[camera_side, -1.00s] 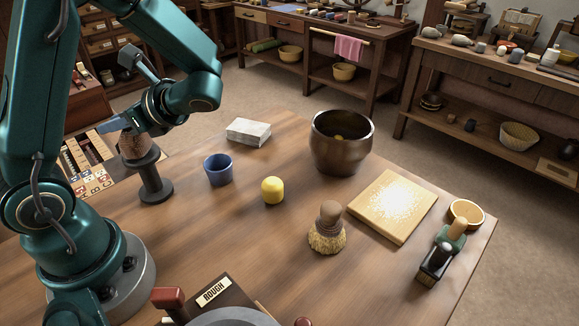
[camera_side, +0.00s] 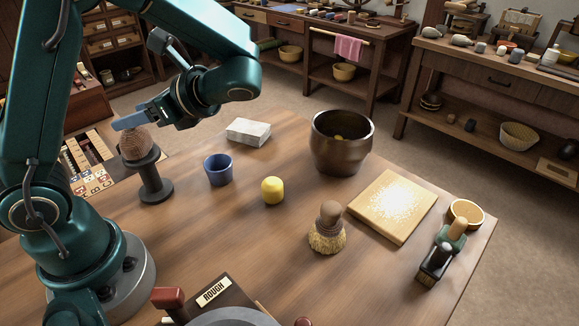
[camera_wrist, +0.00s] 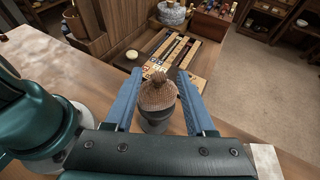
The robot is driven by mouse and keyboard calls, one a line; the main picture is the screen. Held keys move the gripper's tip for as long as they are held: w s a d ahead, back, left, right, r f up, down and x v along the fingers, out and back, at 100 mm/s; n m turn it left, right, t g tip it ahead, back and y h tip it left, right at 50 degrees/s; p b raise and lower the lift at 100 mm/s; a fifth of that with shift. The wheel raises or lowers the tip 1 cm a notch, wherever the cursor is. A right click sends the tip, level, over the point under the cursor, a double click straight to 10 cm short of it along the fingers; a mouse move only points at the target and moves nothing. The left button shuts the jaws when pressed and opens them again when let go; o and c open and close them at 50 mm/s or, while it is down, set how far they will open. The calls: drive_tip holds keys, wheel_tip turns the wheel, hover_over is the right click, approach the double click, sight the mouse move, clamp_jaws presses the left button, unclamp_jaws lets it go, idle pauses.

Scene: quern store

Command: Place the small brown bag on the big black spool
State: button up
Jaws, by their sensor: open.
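The small brown bag (camera_side: 136,143) sits on top of the big black spool (camera_side: 154,186), which stands upright on the wooden table at the left. In the wrist view the bag (camera_wrist: 158,92) shows between the two blue fingers, on the dark spool (camera_wrist: 156,122). My gripper (camera_side: 128,122) is at the height of the bag's upper part in the side view. My gripper (camera_wrist: 157,78) is open, with a gap between each finger and the bag. The bag's lower part rests on the spool's top.
A blue cup (camera_side: 219,169), a yellow rounded block (camera_side: 272,190) and a white-grey block (camera_side: 248,131) stand right of the spool. A dark bowl (camera_side: 342,142), a brush (camera_side: 328,229) and a wooden board (camera_side: 392,206) lie farther right. Bare table lies between them.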

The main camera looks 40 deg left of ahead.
drive_tip(key=d+n+t+h, duration=1.1)
drive_tip(key=d+n+h, duration=0.1)
drive_tip(key=d, duration=0.3)
drive_tip(key=shift+s+f+n+t, duration=0.2)
drive_tip(key=shift+s+n+t, duration=0.1)
drive_tip(key=shift+n, duration=0.1)
